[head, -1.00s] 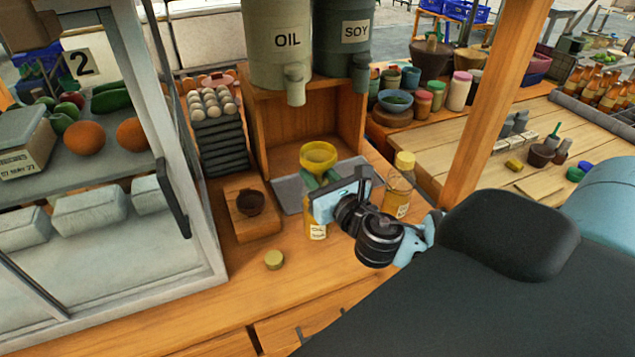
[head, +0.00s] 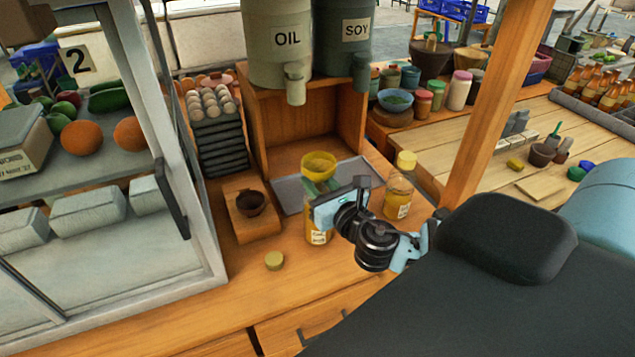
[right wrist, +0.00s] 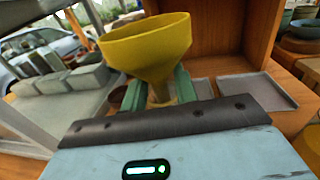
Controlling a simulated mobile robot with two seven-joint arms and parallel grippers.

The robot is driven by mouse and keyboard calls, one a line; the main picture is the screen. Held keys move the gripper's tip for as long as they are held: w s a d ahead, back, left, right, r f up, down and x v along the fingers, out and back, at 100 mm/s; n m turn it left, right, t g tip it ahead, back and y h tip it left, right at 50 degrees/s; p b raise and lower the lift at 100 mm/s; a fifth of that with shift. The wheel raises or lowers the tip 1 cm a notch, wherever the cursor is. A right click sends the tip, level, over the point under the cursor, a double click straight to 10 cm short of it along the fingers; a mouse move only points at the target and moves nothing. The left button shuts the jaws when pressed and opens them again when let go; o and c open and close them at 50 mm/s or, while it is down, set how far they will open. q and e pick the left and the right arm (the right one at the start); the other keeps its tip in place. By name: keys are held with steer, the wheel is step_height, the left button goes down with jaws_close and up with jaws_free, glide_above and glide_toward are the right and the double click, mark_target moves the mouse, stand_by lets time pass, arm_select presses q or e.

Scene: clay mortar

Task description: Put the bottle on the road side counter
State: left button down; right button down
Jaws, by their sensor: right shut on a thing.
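An open bottle (head: 318,226) with a label and yellowish contents is on the near wooden counter, partly hidden behind my right gripper. A yellow funnel (head: 319,166) stands upright in its mouth. It also shows in the right wrist view (right wrist: 148,48). My right gripper (head: 322,187) comes in from the right, its green fingers shut on the bottle's neck just under the funnel. In the right wrist view the fingers (right wrist: 158,93) sit on both sides of the neck. I cannot tell whether the bottle's base touches the counter. My left gripper is not in view.
A second bottle (head: 398,198) with a yellow cap stands right of my gripper. A loose round cap (head: 274,261) and a small bowl (head: 250,202) are to the left. A wooden post (head: 497,110) rises before a lighter wooden counter (head: 455,165), which has free room.

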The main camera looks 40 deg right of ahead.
steer(key=shift+f, duration=0.1)
steer(key=c, duration=1.1)
jaws_free()
steer(key=shift+s, duration=0.15)
steer(key=shift+s+a+b, duration=0.1)
steer(key=shift+s+a, duration=0.1)
steer(key=shift+s, duration=1.75)
steer(key=shift+s+a+b, duration=0.15)
steer(key=shift+s+a, duration=0.05)
steer(key=shift+s, duration=1.75)
steer(key=shift+s+a+b, duration=0.1)
steer(key=shift+s+a, duration=0.1)
steer(key=shift+s, duration=1.75)
